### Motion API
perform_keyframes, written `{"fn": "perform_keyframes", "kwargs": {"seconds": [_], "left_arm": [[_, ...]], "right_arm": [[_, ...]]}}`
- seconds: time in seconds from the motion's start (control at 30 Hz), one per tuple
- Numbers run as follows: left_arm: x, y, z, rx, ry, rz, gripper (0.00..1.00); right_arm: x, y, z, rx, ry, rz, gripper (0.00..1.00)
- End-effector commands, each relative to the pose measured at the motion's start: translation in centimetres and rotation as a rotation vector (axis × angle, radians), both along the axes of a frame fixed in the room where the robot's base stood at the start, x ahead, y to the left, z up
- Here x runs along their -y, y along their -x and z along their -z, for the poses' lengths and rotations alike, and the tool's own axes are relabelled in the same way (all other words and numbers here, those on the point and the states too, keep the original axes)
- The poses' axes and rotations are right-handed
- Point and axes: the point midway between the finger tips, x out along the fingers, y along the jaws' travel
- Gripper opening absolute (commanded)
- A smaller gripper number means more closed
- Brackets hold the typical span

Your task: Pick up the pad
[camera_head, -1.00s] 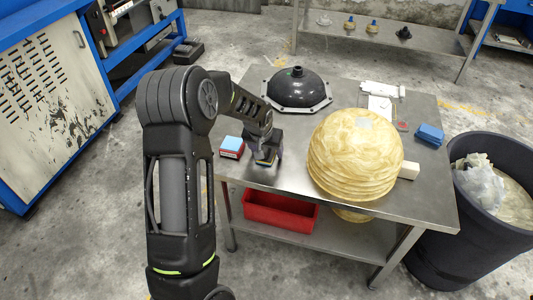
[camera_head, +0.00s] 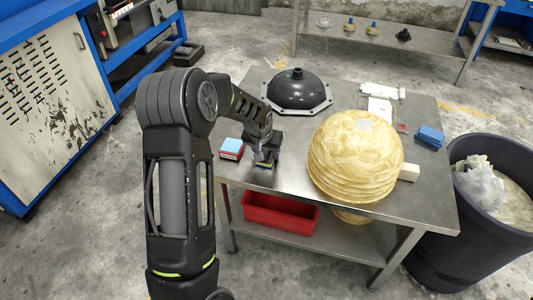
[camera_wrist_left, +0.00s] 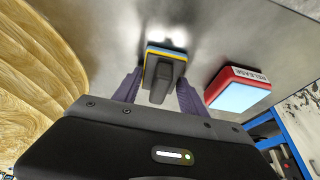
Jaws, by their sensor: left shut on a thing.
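The pad (camera_wrist_left: 165,55) has a blue and yellow base and a dark grey handle. In the wrist view it sits between the fingers of my left gripper (camera_wrist_left: 158,92), which is shut on the handle. In the head view the left gripper (camera_head: 265,160) points down near the table's front left edge. Only a thin blue and yellow strip of the pad (camera_head: 264,166) shows below it. Whether the pad touches the metal table is hard to tell. My right gripper is not in view.
A red and light-blue box (camera_head: 231,149) stands just left of the gripper. A stack of yellowish domes (camera_head: 355,155) is to the right, a black dome mould (camera_head: 297,90) behind. Blue blocks (camera_head: 430,135) lie at the table's far right. A red bin (camera_head: 281,212) is on the lower shelf.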

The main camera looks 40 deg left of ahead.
Motion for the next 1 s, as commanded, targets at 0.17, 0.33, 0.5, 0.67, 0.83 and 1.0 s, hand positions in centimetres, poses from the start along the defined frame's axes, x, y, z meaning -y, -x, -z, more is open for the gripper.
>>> {"fn": "perform_keyframes", "kwargs": {"seconds": [0.17, 0.33, 0.5, 0.67, 0.83, 1.0], "left_arm": [[0.0, -0.1, -1.7, 0.005, -0.001, 0.000, 0.01], [0.0, -0.2, -4.8, 0.007, -0.001, -0.001, 0.01], [0.0, -0.1, -8.0, 0.005, -0.001, 0.001, 0.01], [0.0, -0.1, -9.7, 0.002, 0.001, -0.001, 0.01], [0.0, 0.0, -10.0, 0.000, 0.001, 0.000, 0.01], [0.0, 0.0, -10.0, 0.001, 0.001, 0.000, 0.01]], "right_arm": [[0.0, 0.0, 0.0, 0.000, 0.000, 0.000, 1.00], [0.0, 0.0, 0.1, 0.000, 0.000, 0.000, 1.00], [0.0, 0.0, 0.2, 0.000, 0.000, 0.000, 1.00], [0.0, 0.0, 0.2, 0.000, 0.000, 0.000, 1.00], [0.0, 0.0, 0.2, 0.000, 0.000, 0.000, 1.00], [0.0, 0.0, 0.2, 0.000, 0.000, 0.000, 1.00]]}}
